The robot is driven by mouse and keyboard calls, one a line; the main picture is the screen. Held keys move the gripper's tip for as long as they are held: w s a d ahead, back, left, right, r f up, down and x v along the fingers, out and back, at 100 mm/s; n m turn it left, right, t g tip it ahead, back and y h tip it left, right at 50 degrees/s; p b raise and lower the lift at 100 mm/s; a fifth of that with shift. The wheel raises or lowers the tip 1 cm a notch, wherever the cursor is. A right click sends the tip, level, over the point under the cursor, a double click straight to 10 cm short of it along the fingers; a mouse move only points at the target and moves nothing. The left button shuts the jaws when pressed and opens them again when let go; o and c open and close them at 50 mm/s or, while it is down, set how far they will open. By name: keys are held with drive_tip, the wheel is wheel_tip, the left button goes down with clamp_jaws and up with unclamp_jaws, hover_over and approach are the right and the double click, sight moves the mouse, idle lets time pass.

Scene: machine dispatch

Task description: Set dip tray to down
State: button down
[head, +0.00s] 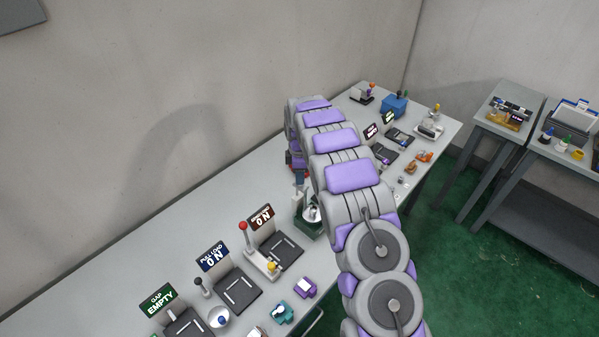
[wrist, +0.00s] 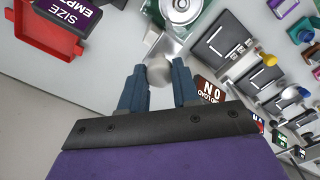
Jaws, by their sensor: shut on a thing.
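My gripper (wrist: 158,88) is shut on a grey round knob (wrist: 159,68), which sits between its two blue fingertips in the wrist view. In the head view my gripper (head: 299,178) is low over the bench, mostly hidden by my arm. Right by the knob is a dark green box with a shiny round metal part (head: 312,214); it also shows at the top of the wrist view (wrist: 182,9). No label reading dip tray is legible, and how the knob joins the box is unclear.
A red tray (wrist: 50,48) and a sign reading SIZE EMPTY (wrist: 68,14) lie beyond the fingers. A red-knobbed lever (head: 244,226), signs and black pads line the grey bench (head: 120,262). A blue box (head: 394,106) stands at the far end.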

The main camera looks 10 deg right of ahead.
wheel_tip(320, 180, down, 6)
drive_tip(key=shift+b, duration=0.65)
drive_tip(key=c, duration=1.3)
unclamp_jaws()
drive_tip(key=o, duration=0.5)
drive_tip(key=shift+w, duration=0.2)
drive_tip(key=shift+s+r, duration=0.1)
drive_tip(key=shift+s, duration=0.05)
wheel_tip(320, 180, up, 17)
drive_tip(key=b, duration=0.1)
drive_tip(key=shift+r, duration=0.1)
